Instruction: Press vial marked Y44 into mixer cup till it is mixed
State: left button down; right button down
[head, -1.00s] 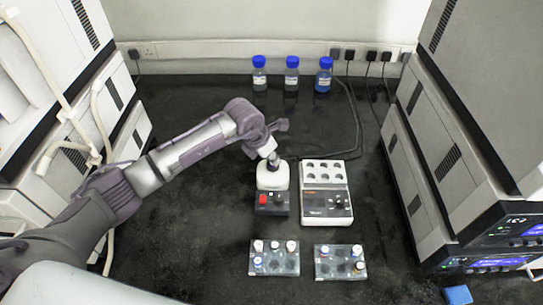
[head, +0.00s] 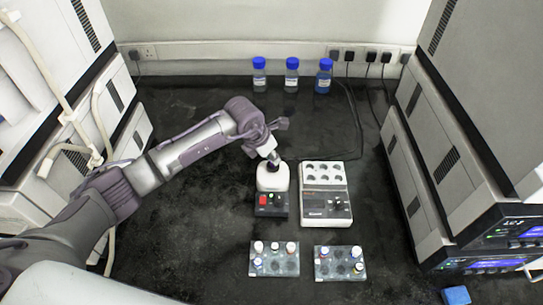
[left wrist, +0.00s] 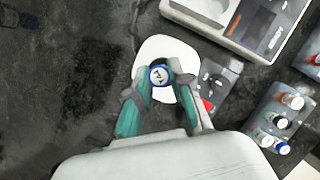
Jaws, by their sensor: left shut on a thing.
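The white mixer (head: 272,180) stands on the dark bench, with a control box with a red button at its front. My left gripper (head: 271,156) is over the mixer's dark top. In the left wrist view its two fingers (left wrist: 161,84) are shut on a vial (left wrist: 159,76). Only the vial's top shows, a white disc with a blue rim and a dark mark I cannot read for sure. The vial is over the white mixer body (left wrist: 165,48); the cup and the vial's lower end are hidden. My right gripper is in no view.
A white block device (head: 325,195) with round wells stands just right of the mixer. Two clear racks, left (head: 274,262) and right (head: 341,265), hold several vials in front. Three blue-capped bottles (head: 292,75) stand at the back wall. The bench left of the mixer is clear.

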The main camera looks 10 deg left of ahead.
pick_arm(q)
jog(key=shift+r+p, duration=1.3)
jog(key=shift+r, duration=1.2)
jog(key=shift+d+f, duration=0.1)
